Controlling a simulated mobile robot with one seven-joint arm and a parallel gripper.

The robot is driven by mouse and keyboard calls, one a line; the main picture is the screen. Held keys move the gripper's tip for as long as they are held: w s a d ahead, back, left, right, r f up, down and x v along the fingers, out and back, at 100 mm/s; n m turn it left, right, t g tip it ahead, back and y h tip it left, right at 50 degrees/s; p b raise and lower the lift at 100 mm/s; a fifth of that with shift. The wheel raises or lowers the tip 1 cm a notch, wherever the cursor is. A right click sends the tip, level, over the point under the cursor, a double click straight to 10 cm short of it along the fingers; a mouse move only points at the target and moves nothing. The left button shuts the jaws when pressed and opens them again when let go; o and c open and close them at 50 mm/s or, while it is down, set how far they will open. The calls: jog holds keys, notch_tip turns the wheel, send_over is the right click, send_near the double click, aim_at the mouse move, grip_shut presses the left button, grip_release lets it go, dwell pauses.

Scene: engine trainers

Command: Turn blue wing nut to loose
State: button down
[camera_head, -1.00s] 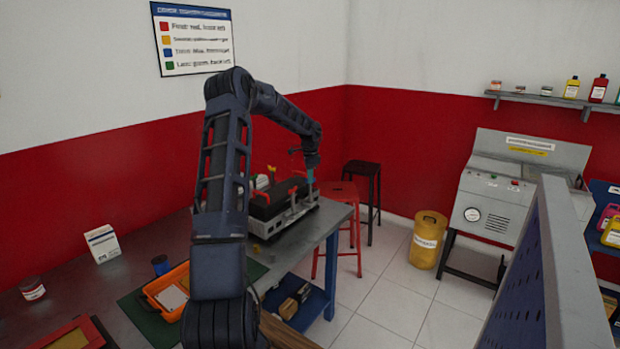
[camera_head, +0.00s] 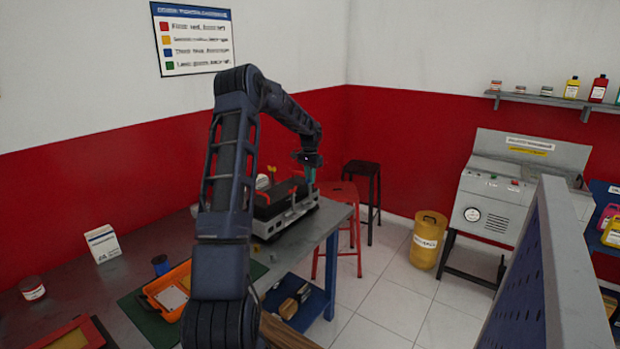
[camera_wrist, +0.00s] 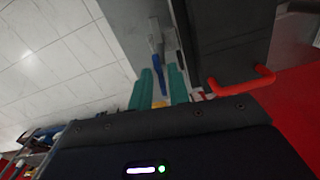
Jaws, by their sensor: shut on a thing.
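The blue wing nut (camera_wrist: 156,46) is at the side of the dark engine trainer (camera_wrist: 232,35) in the wrist view. It is a narrow blue upright piece, its lower part between my fingers. My gripper (camera_wrist: 161,76) has teal fingers, shut on the blue wing nut. In the head view my gripper (camera_head: 309,174) is at the right end of the engine trainer (camera_head: 281,197), on the workbench. The wing nut cannot be made out there.
A red bent handle (camera_wrist: 240,82) is close to the right of my fingers. On the workbench (camera_head: 75,280) are an orange tray (camera_head: 150,290) and a white box (camera_head: 103,244). A red stool (camera_head: 340,192) stands just beyond the bench's right end.

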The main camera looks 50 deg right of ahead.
dwell(0.5)
jog(key=c, duration=1.6)
grip_release()
notch_tip(320, 180, up, 11)
